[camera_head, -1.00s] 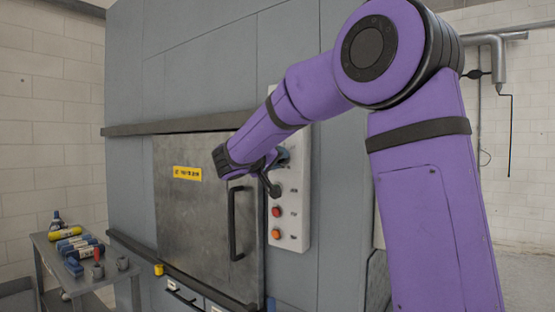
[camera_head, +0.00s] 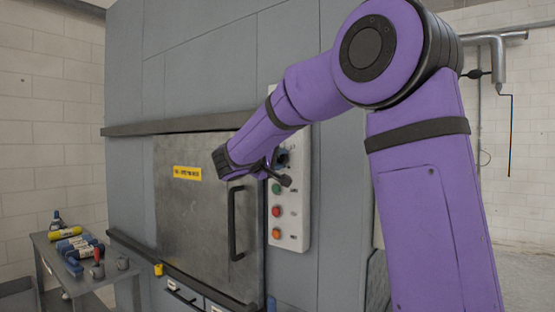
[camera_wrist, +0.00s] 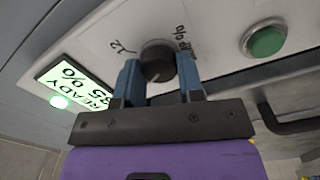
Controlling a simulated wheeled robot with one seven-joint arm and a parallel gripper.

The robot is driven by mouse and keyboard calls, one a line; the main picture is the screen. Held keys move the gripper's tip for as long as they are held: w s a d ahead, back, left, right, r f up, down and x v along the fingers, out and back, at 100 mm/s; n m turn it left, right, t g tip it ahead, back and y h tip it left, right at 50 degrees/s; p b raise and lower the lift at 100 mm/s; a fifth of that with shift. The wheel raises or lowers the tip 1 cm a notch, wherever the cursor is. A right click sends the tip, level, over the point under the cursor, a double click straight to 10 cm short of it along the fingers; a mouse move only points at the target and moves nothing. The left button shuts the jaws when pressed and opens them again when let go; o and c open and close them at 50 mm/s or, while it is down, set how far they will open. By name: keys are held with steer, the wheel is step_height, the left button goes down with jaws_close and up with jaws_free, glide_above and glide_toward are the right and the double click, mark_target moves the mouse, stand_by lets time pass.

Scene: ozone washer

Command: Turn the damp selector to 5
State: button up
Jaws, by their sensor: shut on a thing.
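The damp selector is a dark round knob (camera_wrist: 157,62) on a pale control panel (camera_wrist: 210,35) in the wrist view. A light pointer mark shows on its near side. The printed labels around it are partly hidden, and I cannot read the set value. My gripper (camera_wrist: 158,75) has its two blue fingers on either side of the knob, shut on it. In the head view my gripper (camera_head: 281,159) is at the upper part of the panel (camera_head: 296,205), where my arm largely hides the knob.
A lit display (camera_wrist: 76,84) reads READY and a percentage. A green button (camera_wrist: 264,40) sits beside the knob. Red (camera_head: 276,211) and orange (camera_head: 276,233) buttons are lower on the panel. A metal door with a black handle (camera_head: 236,222) stands left. A cart (camera_head: 92,281) holds bottles.

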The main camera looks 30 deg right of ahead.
steer(key=shift+n, duration=1.2)
steer(key=o, duration=0.9)
steer(key=shift+a, duration=0.1)
steer(key=v, duration=1)
steer(key=shift+s+a, duration=0.1)
steer(key=shift+a, duration=0.25)
